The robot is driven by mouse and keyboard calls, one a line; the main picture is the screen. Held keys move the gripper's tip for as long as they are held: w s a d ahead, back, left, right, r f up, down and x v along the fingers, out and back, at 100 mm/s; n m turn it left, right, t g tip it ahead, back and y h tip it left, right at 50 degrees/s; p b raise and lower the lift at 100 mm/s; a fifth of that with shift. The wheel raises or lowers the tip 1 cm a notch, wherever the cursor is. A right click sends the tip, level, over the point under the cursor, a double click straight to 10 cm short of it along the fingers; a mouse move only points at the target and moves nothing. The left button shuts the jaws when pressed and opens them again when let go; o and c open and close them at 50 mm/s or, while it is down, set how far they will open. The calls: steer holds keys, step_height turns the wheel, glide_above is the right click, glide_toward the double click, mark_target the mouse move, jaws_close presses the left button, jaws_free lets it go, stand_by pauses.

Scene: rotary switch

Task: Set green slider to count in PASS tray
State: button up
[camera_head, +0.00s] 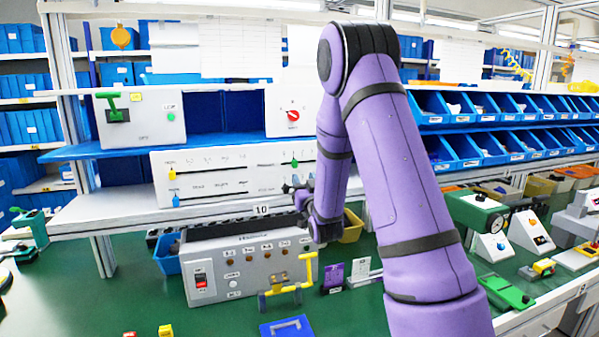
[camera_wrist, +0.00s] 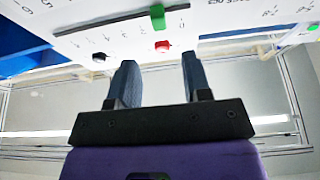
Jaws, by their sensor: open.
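The white slider panel (camera_head: 220,172) stands on the shelf. Its green slider knob (camera_head: 295,162) is on a track at the panel's right part. My gripper (camera_head: 298,188) is just below that knob, partly covered by my arm. In the wrist view the green knob (camera_wrist: 158,16) is beyond the gap between my open fingers (camera_wrist: 158,66), apart from them. A red knob (camera_wrist: 163,46) and a black knob (camera_wrist: 99,57) are nearer the fingers. Nothing is between the fingers. I cannot read which tray is marked PASS, nor its contents.
A grey control box (camera_head: 245,265) stands on the green bench below. A blue bin (camera_head: 166,256) and a yellow bin (camera_head: 352,228) are near it. A box with a red rotary knob (camera_head: 292,115) is on the upper shelf. Rows of blue bins (camera_head: 510,145) are at right.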

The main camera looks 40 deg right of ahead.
steer(key=shift+v, duration=1.4)
steer(key=shift+r, duration=0.1)
steer(key=s+a+r+n+g+y, duration=0.1)
steer(key=s+a+r+g+y, duration=0.3)
steer(key=s+a+r+g, duration=0.5)
steer(key=s+a+n+g+y, duration=0.1)
steer(key=s+a+g, duration=0.2)
steer(key=s, duration=0.9)
steer(key=s+a+r+n+g+y, duration=0.1)
steer(key=s+a+g, duration=0.3)
steer(key=s, duration=0.9)
steer(key=a, duration=0.2)
steer(key=shift+s+a, duration=0.2)
steer(key=shift+a, duration=0.1)
